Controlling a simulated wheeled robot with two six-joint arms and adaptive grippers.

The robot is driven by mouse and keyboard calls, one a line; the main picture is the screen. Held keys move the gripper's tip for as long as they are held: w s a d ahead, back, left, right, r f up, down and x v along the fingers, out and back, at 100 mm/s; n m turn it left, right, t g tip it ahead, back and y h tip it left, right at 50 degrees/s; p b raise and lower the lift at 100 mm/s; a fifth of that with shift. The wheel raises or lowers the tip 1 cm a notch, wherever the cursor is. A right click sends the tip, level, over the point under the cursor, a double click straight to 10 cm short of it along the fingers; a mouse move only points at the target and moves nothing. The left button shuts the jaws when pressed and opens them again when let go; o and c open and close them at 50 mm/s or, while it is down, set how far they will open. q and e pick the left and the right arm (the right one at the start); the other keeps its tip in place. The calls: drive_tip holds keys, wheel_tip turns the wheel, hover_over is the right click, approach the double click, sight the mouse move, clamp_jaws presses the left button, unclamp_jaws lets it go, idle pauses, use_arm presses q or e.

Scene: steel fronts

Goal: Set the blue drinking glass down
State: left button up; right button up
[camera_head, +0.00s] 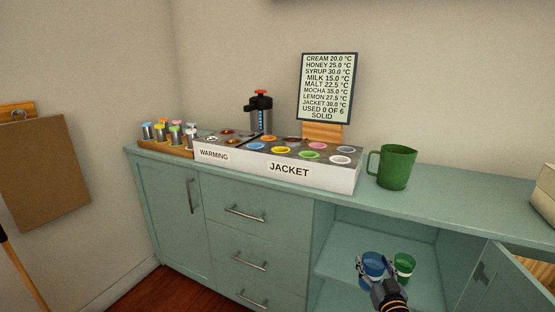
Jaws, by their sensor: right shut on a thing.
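The blue drinking glass (373,263) is inside the open lower cabinet, at the front of a shelf. My right gripper (370,282) is shut on it from the front and covers its lower part. I cannot tell whether its base touches the shelf. A green glass (404,265) stands close to its right on the same shelf. My left gripper is not in view.
The cabinet door (505,275) stands open at the right. On the counter are a green jug (393,167), the jacket unit (300,172), a rack of colored-top shakers (168,145), a black pump flask (261,113) and a sign (327,88). Shelf left of the glasses (335,258) is clear.

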drive_tip(key=s+a+f+y, duration=0.1)
drive_tip(key=s+a+f, duration=0.2)
drive_tip(key=s+a, duration=0.9)
use_arm(q)
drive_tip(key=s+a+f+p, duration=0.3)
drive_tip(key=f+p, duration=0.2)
drive_tip(key=p, duration=1.1)
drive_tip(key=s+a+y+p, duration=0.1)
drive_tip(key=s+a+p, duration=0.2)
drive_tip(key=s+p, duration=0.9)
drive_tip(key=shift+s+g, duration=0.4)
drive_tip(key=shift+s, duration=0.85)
use_arm(e)
wheel_tip(320, 180, up, 26)
drive_tip(key=s, duration=0.1)
drive_tip(key=shift+s+a+n, duration=0.15)
drive_tip(key=shift+a+n, duration=0.15)
drive_tip(key=shift+a, duration=0.1)
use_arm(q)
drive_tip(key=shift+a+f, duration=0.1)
use_arm(e)
drive_tip(key=shift+r, duration=0.1)
